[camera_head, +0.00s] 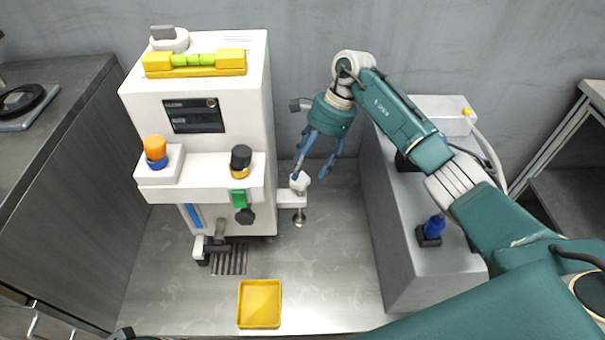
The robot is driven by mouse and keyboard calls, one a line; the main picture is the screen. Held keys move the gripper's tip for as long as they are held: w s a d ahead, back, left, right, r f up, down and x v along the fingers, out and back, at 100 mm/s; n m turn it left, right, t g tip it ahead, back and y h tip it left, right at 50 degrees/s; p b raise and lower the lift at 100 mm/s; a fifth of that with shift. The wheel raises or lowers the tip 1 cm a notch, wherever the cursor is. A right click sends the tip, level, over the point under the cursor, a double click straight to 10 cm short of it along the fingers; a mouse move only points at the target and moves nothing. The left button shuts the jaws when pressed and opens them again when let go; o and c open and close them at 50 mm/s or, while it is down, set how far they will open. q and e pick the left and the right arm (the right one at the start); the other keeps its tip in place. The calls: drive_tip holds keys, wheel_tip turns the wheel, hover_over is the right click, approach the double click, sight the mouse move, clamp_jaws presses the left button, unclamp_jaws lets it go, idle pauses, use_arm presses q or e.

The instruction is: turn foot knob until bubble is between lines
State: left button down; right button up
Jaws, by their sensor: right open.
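The white machine (220,110) stands at the left of the bench. A yellow level (160,67) with a green vial (194,60) lies on its top; the bubble and lines are too small to read. A white foot knob (300,183) sits on a bracket low on the machine's right side, with a metal foot (299,218) beneath. My right gripper (311,175) is open and points down at the knob. Its blue fingers are close to the knob, one at its left and one at its right; I cannot tell whether they touch it.
A yellow tray (260,305) lies at the front of the metal bench (335,285). A grey box (405,255) with a blue knob (434,227) stands at the right, under my right arm. The bench between machine and box is clear. A wall is behind.

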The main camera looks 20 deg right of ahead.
sight(300, 178)
drive_tip(key=shift+x, duration=1.85)
drive_tip(key=c, duration=1.1)
drive_tip(key=shift+r, duration=0.1)
